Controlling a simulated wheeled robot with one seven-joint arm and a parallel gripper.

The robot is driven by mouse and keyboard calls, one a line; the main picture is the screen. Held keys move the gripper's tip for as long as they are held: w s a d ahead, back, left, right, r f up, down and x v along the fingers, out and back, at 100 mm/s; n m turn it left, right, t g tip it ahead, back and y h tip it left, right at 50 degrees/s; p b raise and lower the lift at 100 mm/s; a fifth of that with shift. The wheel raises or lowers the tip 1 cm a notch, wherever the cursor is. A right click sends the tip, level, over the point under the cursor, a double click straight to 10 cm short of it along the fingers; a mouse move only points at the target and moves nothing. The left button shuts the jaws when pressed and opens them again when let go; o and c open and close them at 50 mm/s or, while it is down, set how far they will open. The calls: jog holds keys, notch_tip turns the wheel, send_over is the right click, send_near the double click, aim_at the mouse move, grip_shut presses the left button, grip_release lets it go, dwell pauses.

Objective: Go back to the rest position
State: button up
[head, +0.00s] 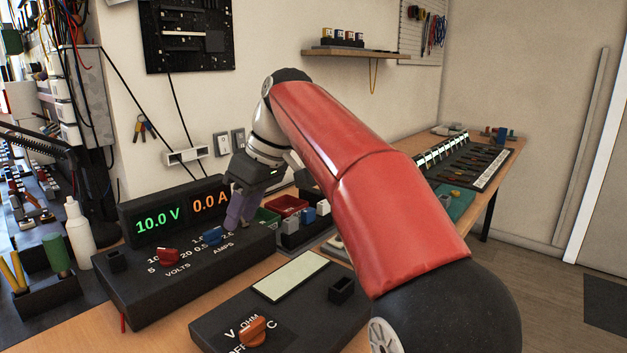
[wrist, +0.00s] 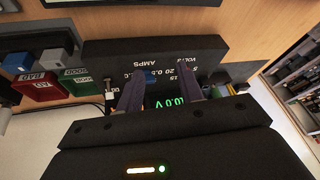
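My gripper (head: 238,212) hangs above the right part of the black power supply (head: 130,283), close to its blue amps knob (head: 213,235). In the wrist view the two purple-grey fingers of my gripper (wrist: 160,76) stand apart with nothing seen held between them. The supply's display (head: 178,214) reads 10.0 V in green and 0.0 A in orange. Its red volts knob (head: 168,257) is to the left, clear of my gripper. I cannot tell whether a finger touches the blue knob. My red arm hides part of the bench behind it.
A black meter (head: 240,312) with an orange dial (head: 252,330) lies in front of the supply. Red and green bins (head: 287,205) stand right of my gripper. A white bottle (head: 78,236) and a black holder (head: 45,293) stand at the left. A shelf (head: 350,52) is on the wall.

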jog(key=s+d+f+m+t, duration=0.1)
jog(key=s+d+f+m, duration=0.1)
jog(key=d, duration=0.4)
jog(key=s+d+f+m+t+h, duration=0.1)
jog(key=s+d+f+m, duration=0.1)
jog(key=d, duration=0.4)
jog(key=s+d+f+m+t+h, duration=0.1)
jog(key=s+d+m, duration=0.2)
jog(key=s+d, duration=0.2)
jog(key=shift+s+d+f+m, duration=0.3)
jog(key=shift+d+f+m, duration=0.1)
jog(key=shift+d, duration=0.05)
jog(key=s+d+f+m+t+h, duration=0.1)
jog(key=s+d+f+m, duration=0.1)
jog(key=s+d+f, duration=0.2)
jog(key=s+d+f+m+t+h, duration=0.1)
jog(key=s+d+f+m, duration=0.2)
jog(key=s+d+f, duration=0.2)
jog(key=s+f, duration=0.3)
jog(key=f, duration=0.1)
jog(key=shift+s+f+h, duration=0.15)
jog(key=shift+f+h, duration=0.1)
jog(key=shift+h, duration=0.15)
